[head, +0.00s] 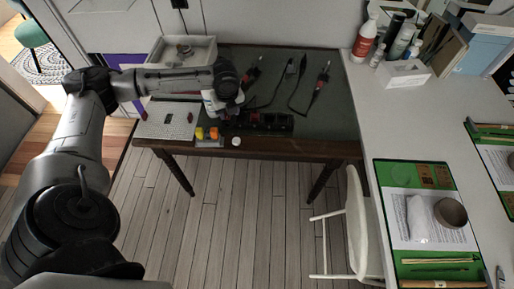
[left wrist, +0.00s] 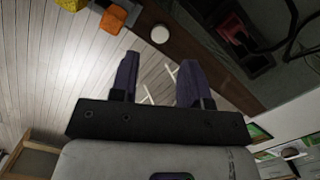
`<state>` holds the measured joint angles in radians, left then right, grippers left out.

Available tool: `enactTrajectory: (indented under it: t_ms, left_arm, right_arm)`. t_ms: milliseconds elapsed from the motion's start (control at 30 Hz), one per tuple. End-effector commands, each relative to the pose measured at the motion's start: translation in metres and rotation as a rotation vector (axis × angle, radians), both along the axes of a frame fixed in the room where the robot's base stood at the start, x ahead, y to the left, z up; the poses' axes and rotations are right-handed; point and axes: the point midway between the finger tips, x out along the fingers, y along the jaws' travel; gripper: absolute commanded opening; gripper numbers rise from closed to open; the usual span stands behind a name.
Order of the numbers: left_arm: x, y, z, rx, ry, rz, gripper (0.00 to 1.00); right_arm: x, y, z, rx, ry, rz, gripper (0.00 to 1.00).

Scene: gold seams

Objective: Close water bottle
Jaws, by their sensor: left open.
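My left gripper (left wrist: 160,62) is open, with its two dark fingers apart and nothing between them. In the head view its arm comes in from the left over the dark table, and the wrist hides the fingers. A small round white thing (head: 236,141) is at the table's front edge; it also shows beyond the fingertips in the left wrist view (left wrist: 159,34), apart from them. I cannot tell whether it is a cap or a bottle top. No water bottle is clearly recognisable. A white bottle with a red label (head: 364,40) stands on the white desk. My right gripper is not in view.
Orange (head: 213,133) and yellow (head: 199,133) blocks stand near the dark table's front edge. A black tray (head: 260,122) and red-handled tools (head: 320,84) lie on it. A white box (head: 188,50) is behind. A white chair (head: 352,225) stands at right.

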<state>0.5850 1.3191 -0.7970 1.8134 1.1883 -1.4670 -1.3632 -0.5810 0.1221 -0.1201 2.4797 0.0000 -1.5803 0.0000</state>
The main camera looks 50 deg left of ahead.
Motion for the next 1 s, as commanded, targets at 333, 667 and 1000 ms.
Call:
enactTrajectory:
  t_ms: [333, 667, 1000]
  left_arm:
    - [-0.004, -0.018, -0.002, -0.123, 0.066, -0.573, 0.42]
    - [-0.003, -0.019, -0.002, -0.114, 0.077, -0.844, 0.42]
    - [-0.003, -0.018, -0.002, -0.112, 0.08, -0.876, 0.42]
  right_arm:
    - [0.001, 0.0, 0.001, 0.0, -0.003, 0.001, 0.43]
    - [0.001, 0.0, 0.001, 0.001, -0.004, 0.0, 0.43]
    - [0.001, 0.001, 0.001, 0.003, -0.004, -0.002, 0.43]
